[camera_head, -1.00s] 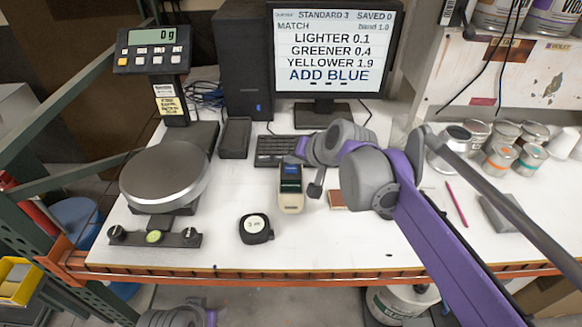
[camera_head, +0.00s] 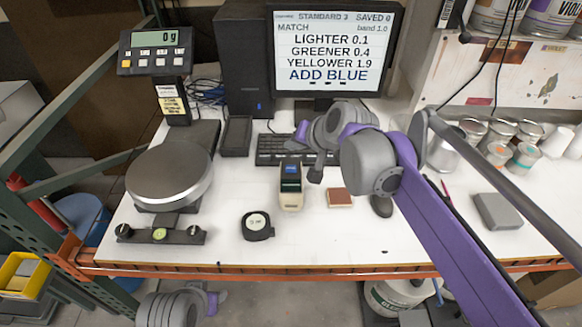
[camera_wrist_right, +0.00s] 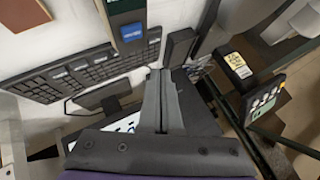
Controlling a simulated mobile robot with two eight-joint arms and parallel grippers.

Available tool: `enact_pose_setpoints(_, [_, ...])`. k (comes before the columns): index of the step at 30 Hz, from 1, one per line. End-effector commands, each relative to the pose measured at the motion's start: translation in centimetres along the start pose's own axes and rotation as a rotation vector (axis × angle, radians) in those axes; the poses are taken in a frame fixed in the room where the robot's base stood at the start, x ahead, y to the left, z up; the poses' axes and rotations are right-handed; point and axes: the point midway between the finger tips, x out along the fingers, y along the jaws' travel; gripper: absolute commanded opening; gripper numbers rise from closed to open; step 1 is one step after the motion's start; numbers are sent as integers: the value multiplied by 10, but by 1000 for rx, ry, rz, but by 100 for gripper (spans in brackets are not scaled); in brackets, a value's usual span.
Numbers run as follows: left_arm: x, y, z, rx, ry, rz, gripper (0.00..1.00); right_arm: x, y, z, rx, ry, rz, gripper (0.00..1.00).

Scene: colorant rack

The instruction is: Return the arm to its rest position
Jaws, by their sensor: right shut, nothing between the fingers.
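My right arm (camera_head: 440,235), purple and grey, reaches in from the right over the table. Its right gripper (camera_head: 303,147) is in the air near the keyboard, small and partly hidden by its own wrist. In the right wrist view the two grey fingers (camera_wrist_right: 161,75) lie together with nothing between them. Grey links of my left arm (camera_head: 170,308) show at the bottom left, below the table edge. The left gripper itself is not seen.
The white table (camera_head: 330,240) holds a scale (camera_head: 170,175), a handheld device (camera_head: 291,187), a tape measure (camera_head: 256,226), a keyboard (camera_head: 275,148), a brown block (camera_head: 339,198) and a grey box (camera_head: 497,211). Several cans (camera_head: 497,153) stand at the right. The front middle is clear.

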Motion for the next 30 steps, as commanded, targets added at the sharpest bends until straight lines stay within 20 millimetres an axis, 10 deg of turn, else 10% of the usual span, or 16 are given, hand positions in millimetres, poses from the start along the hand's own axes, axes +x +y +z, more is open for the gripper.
enact_pose_setpoints(14, [0,0,0,0,0,0,50,-12,20,18,-24,-6,36,0])
enact_pose_setpoints(30, [0,0,0,0,0,0,50,-98,224,251,-248,-133,425,0])
